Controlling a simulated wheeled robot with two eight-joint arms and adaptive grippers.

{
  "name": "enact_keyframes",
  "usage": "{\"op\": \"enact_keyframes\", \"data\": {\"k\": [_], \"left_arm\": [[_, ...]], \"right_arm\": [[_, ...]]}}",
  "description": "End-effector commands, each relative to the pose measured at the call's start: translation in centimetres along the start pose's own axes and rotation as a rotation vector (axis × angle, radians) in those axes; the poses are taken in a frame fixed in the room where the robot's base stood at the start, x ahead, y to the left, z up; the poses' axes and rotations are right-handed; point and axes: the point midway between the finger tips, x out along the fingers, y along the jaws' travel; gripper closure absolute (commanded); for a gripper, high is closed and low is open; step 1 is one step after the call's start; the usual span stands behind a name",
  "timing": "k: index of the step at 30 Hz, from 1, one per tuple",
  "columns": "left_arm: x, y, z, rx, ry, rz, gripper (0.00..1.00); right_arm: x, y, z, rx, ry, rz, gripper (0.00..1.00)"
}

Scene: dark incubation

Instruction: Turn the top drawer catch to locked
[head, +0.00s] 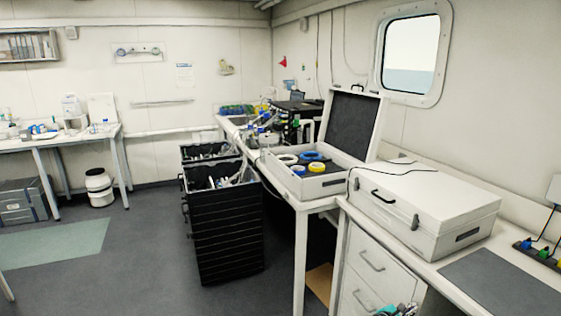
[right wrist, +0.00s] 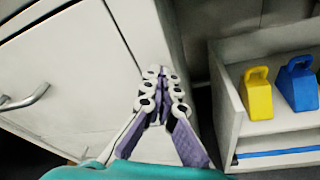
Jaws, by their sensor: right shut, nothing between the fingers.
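The drawer unit stands under the right-hand bench, and its top drawer (head: 390,247) shows a white front with a bar handle. A second drawer (head: 362,300) lies below it. All visible drawer fronts look closed. My right gripper (head: 398,310) is at the bottom edge of the head view, in front of the unit's right side. In the right wrist view its fingers (right wrist: 163,73) are shut and empty, by the vertical edge of the white cabinet. A drawer front with a handle (right wrist: 27,98) is to their left. I cannot make out the catch. My left gripper is not in view.
Beside the cabinet, an open compartment holds a yellow weight-like block (right wrist: 257,92) and a blue one (right wrist: 297,84). A closed white case (head: 430,195) and a dark mat (head: 505,285) lie on the bench.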

Motion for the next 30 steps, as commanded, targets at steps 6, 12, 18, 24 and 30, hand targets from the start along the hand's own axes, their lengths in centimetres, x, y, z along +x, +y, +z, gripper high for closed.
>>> {"op": "enact_keyframes", "data": {"k": [6, 12, 18, 24, 30], "left_arm": [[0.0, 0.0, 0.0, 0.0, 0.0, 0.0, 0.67], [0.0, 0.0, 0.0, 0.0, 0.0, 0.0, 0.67], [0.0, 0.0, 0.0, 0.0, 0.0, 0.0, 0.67], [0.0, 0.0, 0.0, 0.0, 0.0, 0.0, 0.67], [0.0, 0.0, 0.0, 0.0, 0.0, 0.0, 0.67]], "right_arm": [[-0.1, -0.2, -0.1, 0.002, 0.003, 0.001, 1.0], [-0.1, -0.7, 0.1, 0.002, 0.003, 0.0, 1.0], [-0.1, -1.3, 0.2, 0.002, 0.003, 0.0, 1.0], [-0.1, -1.9, 0.3, 0.001, 0.002, 0.0, 1.0], [-0.1, -2.5, 0.3, 0.001, 0.001, 0.0, 1.0]]}}
